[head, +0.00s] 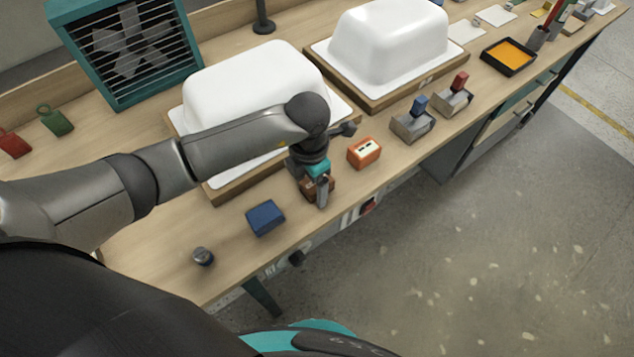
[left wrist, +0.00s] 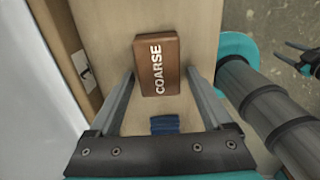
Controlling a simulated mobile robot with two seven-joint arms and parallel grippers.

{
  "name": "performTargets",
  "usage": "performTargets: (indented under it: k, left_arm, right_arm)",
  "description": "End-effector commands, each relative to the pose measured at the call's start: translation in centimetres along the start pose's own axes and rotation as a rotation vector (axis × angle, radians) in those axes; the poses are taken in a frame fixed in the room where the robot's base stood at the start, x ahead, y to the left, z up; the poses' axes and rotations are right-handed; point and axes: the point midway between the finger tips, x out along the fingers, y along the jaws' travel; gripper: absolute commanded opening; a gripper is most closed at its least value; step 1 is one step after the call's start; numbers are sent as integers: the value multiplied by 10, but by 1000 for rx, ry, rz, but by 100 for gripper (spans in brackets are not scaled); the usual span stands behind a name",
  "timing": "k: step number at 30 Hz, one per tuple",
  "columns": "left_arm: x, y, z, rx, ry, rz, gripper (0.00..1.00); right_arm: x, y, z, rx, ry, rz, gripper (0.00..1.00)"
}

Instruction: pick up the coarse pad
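The coarse pad is a brown block lettered COARSE (left wrist: 157,65) on the wooden bench in the left wrist view. In the head view only part of its brown side (head: 308,188) shows beside my gripper. My left gripper (head: 322,195) is over the pad, pointing down. In the left wrist view its two fingers (left wrist: 160,72) are apart, one to each side of the pad, with gaps visible. I cannot tell how far above the bench the tips are. My right gripper (left wrist: 302,57) shows small at the right edge of the left wrist view, its fingers apart.
A blue block (head: 265,217) and a small dark knob (head: 203,257) lie left of the pad. An orange block (head: 364,152) lies right. A white tub shell (head: 235,80) on a wooden base (head: 235,187) stands behind. The bench's front edge is close.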

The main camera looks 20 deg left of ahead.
Motion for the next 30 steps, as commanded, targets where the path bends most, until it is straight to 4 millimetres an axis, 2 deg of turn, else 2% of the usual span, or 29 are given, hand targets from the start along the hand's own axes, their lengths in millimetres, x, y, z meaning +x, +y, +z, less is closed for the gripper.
performTargets:
  k: [2, 21, 30]
  left_arm:
    - [0, 0, 0, 0, 0, 0, 73]
    - [0, 0, 0, 0, 0, 0, 2]
    - [-3, 0, 0, 0, -1, 0, 1]
  right_arm:
    - [0, 0, 0, 0, 0, 0, 50]
    - [0, 0, 0, 1, 1, 0, 50]
    - [-1, 0, -1, 0, 1, 0, 50]
